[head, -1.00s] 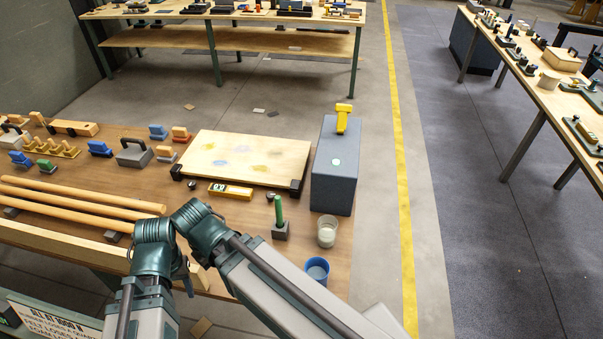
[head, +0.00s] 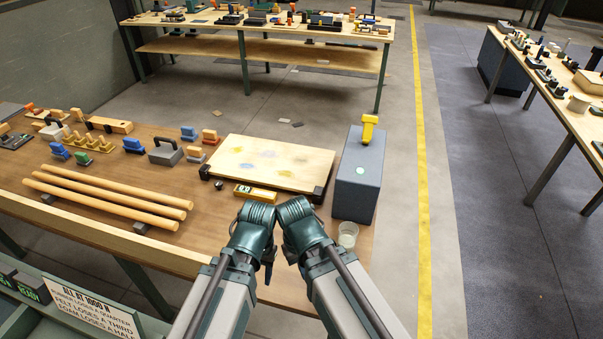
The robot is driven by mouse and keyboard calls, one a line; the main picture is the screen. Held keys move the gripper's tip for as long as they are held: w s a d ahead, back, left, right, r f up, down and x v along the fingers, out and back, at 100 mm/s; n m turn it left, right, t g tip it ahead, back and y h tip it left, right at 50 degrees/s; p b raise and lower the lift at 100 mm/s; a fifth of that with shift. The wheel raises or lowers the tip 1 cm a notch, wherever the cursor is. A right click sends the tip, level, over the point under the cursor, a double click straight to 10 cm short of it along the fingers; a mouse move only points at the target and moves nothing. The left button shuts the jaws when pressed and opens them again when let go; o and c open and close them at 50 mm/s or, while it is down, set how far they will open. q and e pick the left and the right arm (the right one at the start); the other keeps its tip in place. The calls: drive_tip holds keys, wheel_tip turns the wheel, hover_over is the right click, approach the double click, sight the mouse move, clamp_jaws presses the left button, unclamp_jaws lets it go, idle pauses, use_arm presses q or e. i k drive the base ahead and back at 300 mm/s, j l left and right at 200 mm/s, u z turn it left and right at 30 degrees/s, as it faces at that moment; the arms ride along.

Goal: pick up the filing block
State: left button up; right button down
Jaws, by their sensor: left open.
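I cannot tell for certain which piece is the filing block. A grey block with a black handle (head: 165,152) stands on the brown wooden table, left of the pale board. Small blue (head: 133,146) and orange-red (head: 211,137) blocks stand near it. My left arm reaches up from the bottom middle over the table's front edge. Only a small dark part of my left gripper (head: 268,265) shows below its bent joints, open and well short of these blocks. Nothing shows in it.
A pale board (head: 270,160) lies mid-table with a yellow level (head: 256,193) before it. A tall grey box (head: 359,178) bears a yellow tool (head: 369,128). Wooden rods (head: 110,195) lie front left. A clear cup (head: 348,234) stands at the right edge.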

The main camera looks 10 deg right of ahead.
sight(82, 158)
drive_tip(key=i+z, duration=0.1)
drive_tip(key=i, duration=0.25)
drive_tip(key=k, duration=0.2)
drive_tip(key=k+u, duration=0.1)
drive_tip(key=u, duration=0.4)
drive_tip(key=i+u, duration=0.15)
drive_tip(key=u, duration=0.35)
drive_tip(key=i+l+u, duration=0.1)
drive_tip(key=u, duration=0.35)
drive_tip(key=l, duration=0.1)
